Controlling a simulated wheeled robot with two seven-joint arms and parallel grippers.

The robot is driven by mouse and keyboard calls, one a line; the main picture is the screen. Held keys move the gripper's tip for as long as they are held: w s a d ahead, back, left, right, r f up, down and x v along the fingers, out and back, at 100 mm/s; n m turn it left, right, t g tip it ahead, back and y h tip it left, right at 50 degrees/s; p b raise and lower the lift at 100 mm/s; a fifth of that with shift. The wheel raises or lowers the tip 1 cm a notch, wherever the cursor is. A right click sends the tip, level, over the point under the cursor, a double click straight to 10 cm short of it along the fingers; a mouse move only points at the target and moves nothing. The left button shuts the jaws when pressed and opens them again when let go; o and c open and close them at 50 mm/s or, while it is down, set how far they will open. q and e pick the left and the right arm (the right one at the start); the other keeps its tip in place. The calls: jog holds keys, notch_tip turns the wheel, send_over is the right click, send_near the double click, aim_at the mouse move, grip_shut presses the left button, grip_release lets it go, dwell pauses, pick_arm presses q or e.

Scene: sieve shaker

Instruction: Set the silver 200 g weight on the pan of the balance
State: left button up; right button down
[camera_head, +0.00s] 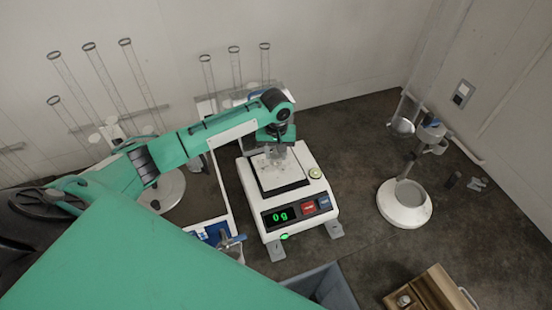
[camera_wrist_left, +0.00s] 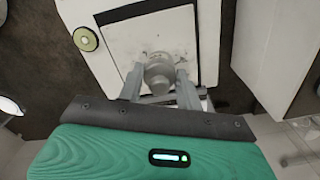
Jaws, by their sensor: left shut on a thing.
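The balance (camera_head: 252,203) is a white box with a green display (camera_head: 280,215) that seems to read 0 g. Its pale square pan (camera_head: 283,182) faces up. My left gripper (camera_head: 276,152) is over the far part of the pan. In the left wrist view my left gripper (camera_wrist_left: 158,88) is shut on the silver 200 g weight (camera_wrist_left: 158,70), which sits between the two grey fingers with the pan (camera_wrist_left: 135,38) behind it. I cannot tell whether the weight touches the pan. My right gripper is not in view.
A round yellow-green dial or level (camera_head: 315,172) sits on the balance's right side. A white-based stand (camera_head: 404,211) is to the right. A wooden box (camera_head: 440,290) with a small metal piece (camera_head: 403,300) lies front right. A grey bin (camera_head: 328,287) is in front. Glass tubes line the back wall.

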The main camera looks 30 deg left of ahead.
aim_at(276, 163)
pick_arm(q)
notch_tip(276, 163, down, 5)
jog(key=shift+r+p, duration=0.15)
jog(key=shift+p, duration=0.5)
jog(key=shift+f, duration=0.2)
jog(key=shift+f, duration=0.15)
jog(key=o, duration=1.1)
notch_tip(276, 163, up, 12)
jog(key=b, duration=0.4)
jog(key=shift+r+b, duration=0.2)
jog(key=shift+b, duration=0.1)
